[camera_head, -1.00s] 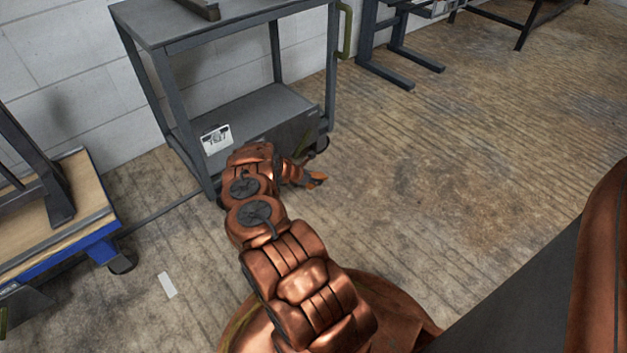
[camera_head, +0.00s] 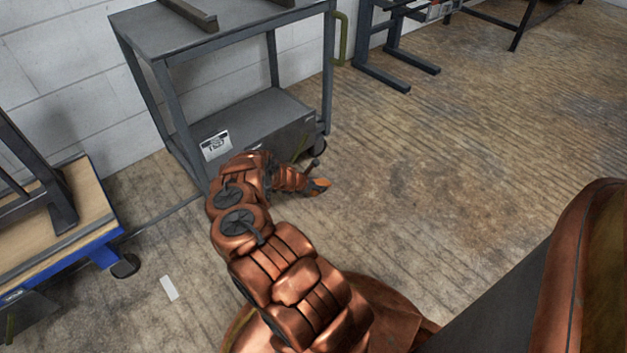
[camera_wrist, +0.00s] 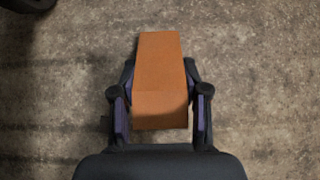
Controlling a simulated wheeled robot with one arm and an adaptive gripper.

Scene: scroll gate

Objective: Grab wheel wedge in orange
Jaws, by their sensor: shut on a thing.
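The orange wheel wedge (camera_wrist: 160,75) is between the two fingers of my gripper (camera_wrist: 160,108) in the wrist view. The fingers are shut on its sides, and its narrower end points away from the palm. In the head view the wedge (camera_head: 319,186) shows as a small orange shape at the end of my arm, beside the grey cart. My gripper is mostly hidden there. Whether the wedge is clear of the floor is hard to tell.
The grey cart (camera_head: 187,100) with a lower shelf stands against the wall, its wheel (camera_head: 317,143) close to my gripper. A blue-edged trolley (camera_head: 100,250) with a wooden top is at the left. Open wooden floor (camera_head: 470,150) lies to the right.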

